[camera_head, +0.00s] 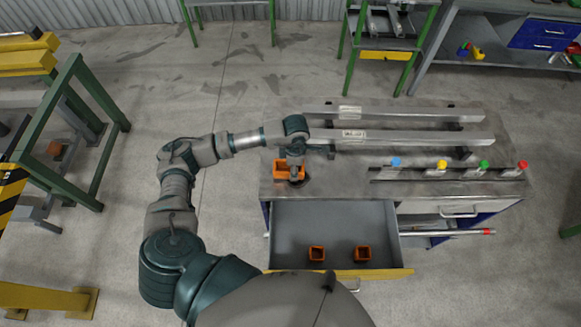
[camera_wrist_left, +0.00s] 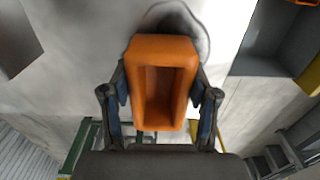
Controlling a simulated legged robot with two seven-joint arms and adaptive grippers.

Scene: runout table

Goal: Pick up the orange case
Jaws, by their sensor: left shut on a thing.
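The orange case (camera_head: 281,168) is at the left end of the workbench top in the head view, partly covered by my left gripper (camera_head: 296,173). In the left wrist view the orange case (camera_wrist_left: 161,47) is an open-topped box with a hollow middle. The fingers of my left gripper (camera_wrist_left: 159,92) press on its two long sides, one on each side. I cannot tell whether the case touches the bench top or hangs just above it. My right gripper is not in view.
The workbench (camera_head: 345,185) carries long metal bars (camera_head: 400,136) and a rack with coloured knobs (camera_head: 441,165). Its drawer (camera_head: 290,240) is open in front, with two small orange boxes (camera_head: 316,254) inside. A metal rod (camera_head: 450,233) sticks out at the right.

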